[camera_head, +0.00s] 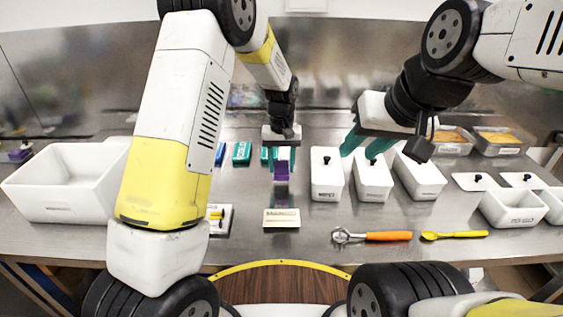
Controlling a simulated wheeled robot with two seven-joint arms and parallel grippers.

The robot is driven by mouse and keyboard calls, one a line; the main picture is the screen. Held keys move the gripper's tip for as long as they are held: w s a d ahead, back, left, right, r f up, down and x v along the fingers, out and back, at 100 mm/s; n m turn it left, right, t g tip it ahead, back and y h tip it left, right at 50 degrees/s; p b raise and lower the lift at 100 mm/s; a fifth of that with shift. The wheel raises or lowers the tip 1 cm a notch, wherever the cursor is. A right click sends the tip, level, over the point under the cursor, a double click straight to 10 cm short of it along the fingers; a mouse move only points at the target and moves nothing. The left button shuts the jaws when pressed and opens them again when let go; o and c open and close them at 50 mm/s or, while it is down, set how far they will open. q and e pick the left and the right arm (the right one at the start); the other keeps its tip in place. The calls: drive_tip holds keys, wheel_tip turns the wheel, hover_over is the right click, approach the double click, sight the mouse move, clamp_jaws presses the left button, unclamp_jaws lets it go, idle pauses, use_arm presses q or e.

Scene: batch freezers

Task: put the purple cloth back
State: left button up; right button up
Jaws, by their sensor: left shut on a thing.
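My left gripper (281,152) points down over the middle of the counter and is shut on the purple cloth (282,171).
Blue and teal blocks (242,153) stand behind left of the cloth. A large empty white bin (60,200) is at far left. An orange-handled tool (388,236) and a yellow spoon (455,235) lie at the front right.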

sight(281, 167)
use_arm(q)
drive_tip(key=shift+f, duration=1.85)
drive_tip(key=o, duration=1.3)
drive_tip(key=shift+f, duration=0.1)
